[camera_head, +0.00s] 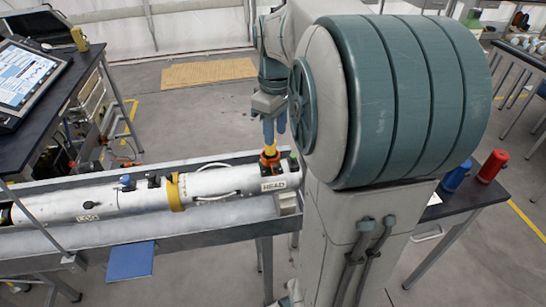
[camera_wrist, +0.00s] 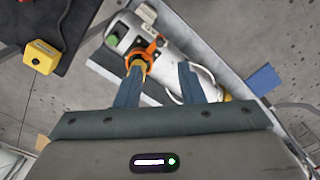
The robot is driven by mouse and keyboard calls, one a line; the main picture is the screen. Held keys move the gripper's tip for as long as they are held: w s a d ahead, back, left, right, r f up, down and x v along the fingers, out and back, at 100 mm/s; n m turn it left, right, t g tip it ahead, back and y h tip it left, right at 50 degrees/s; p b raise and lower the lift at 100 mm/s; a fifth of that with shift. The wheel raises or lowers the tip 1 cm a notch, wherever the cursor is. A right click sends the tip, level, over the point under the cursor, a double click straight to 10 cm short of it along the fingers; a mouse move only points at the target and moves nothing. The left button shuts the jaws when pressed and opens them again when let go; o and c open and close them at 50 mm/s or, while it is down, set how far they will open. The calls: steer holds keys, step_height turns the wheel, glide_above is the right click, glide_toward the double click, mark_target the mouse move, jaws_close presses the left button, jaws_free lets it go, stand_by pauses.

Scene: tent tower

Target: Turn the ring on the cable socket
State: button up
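The cable socket's orange ring (camera_head: 269,159) sits on top of the white cylinder's right end, near the "HEAD" label. A yellow piece (camera_head: 271,141) stands upright in it. In the wrist view, the orange ring (camera_wrist: 152,46) and yellow piece (camera_wrist: 143,62) show just beyond my left finger. My gripper (camera_head: 274,135) points down above the socket, its blue fingers close to the yellow piece. In the wrist view, my gripper (camera_wrist: 160,68) is open, with a clear gap between the fingers. Whether the left finger touches the yellow piece cannot be told.
The white cylinder (camera_head: 138,199) lies in a grey trough (camera_head: 100,234), with a yellow band (camera_head: 176,192) around it. A black table with a monitor (camera_head: 27,75) stands left. A red can (camera_head: 493,166) and blue can (camera_head: 456,177) stand on a right table.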

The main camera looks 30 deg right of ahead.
mark_target(275, 165)
step_height(275, 165, down, 11)
steer(key=shift+r+p, duration=0.1)
steer(key=shift+p, duration=0.35)
jaws_close()
